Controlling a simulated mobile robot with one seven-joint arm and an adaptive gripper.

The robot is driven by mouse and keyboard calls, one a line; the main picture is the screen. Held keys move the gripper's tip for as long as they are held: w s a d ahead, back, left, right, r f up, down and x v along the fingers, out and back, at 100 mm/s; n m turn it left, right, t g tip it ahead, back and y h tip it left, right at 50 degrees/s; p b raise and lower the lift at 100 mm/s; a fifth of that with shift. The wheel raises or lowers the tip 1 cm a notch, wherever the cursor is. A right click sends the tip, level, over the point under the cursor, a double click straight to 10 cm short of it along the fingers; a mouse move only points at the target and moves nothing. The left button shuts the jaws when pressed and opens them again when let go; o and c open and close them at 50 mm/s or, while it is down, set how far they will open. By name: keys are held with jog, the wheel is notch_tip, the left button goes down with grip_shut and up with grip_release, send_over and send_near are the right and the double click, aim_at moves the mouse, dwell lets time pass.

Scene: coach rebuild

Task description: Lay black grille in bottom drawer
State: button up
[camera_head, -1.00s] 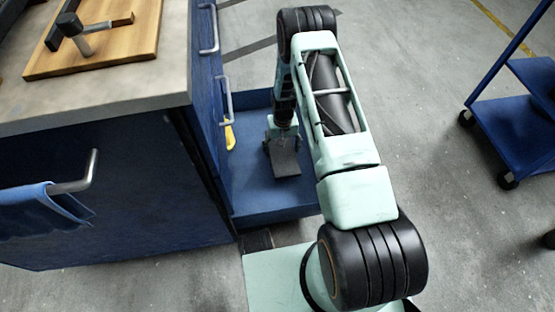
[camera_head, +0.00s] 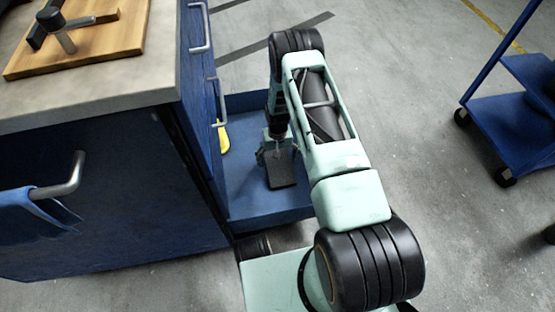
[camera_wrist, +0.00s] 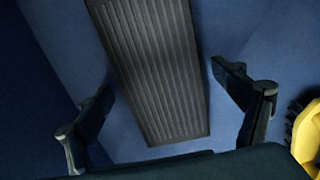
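The black grille (camera_head: 281,172) is a dark ribbed rectangular plate inside the pulled-out blue bottom drawer (camera_head: 240,205). In the wrist view the grille (camera_wrist: 150,70) appears to lie flat on the blue drawer floor (camera_wrist: 235,22), its upper end cut off by the frame. My gripper (camera_head: 272,151) is inside the drawer, directly above the grille. In the wrist view my gripper (camera_wrist: 162,78) is open, with one finger on each side of the grille and blue floor showing between each finger and its edges.
A yellow object (camera_head: 223,139) lies in the drawer by the cabinet side; it also shows in the wrist view (camera_wrist: 308,135). Upper drawer handles (camera_head: 221,105) overhang that side. A worktop (camera_head: 100,90) carries a wooden board (camera_head: 110,45) and hammer. A blue cart (camera_head: 515,115) stands right.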

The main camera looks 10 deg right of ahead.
aim_at(278, 162)
notch_tip(278, 162, up, 12)
jog(key=p, duration=0.4)
jog(key=shift+r, duration=0.15)
jog(key=shift+r, duration=0.1)
dwell(0.5)
